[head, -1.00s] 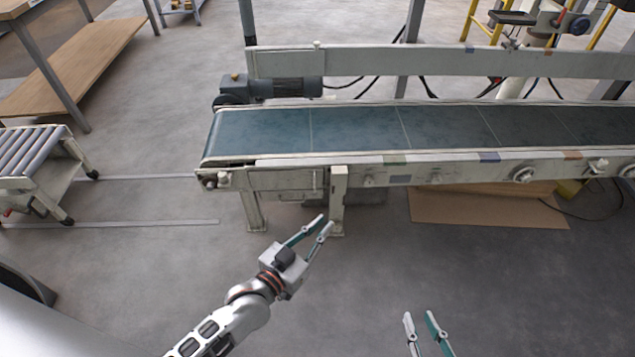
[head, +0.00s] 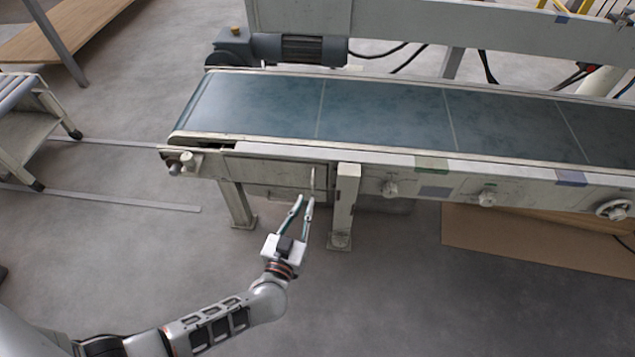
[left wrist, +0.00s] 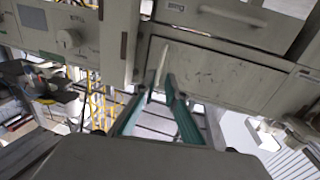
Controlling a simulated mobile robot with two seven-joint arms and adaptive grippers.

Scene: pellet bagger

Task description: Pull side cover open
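The side cover (head: 275,174) is a pale, worn panel on the near side of the conveyor frame, at its left end. It looks shut, flush with the frame. Its upright handle (head: 313,181) is a thin bar near the panel's right edge. In the left wrist view the cover (left wrist: 215,72) fills the upper middle, with the handle (left wrist: 162,66) at its left side. My left gripper (head: 304,201) is open, its fingertips just below the handle in the head view. In the left wrist view the handle lines up between the fingertips; I cannot tell whether they touch it. My right gripper is out of view.
A conveyor leg (head: 343,205) stands just right of my left gripper. Several knobs (head: 389,188) line the frame further right. A motor (head: 300,50) sits behind the blue belt (head: 270,105). A roller stand (head: 35,125) is at the left. The floor in front is clear.

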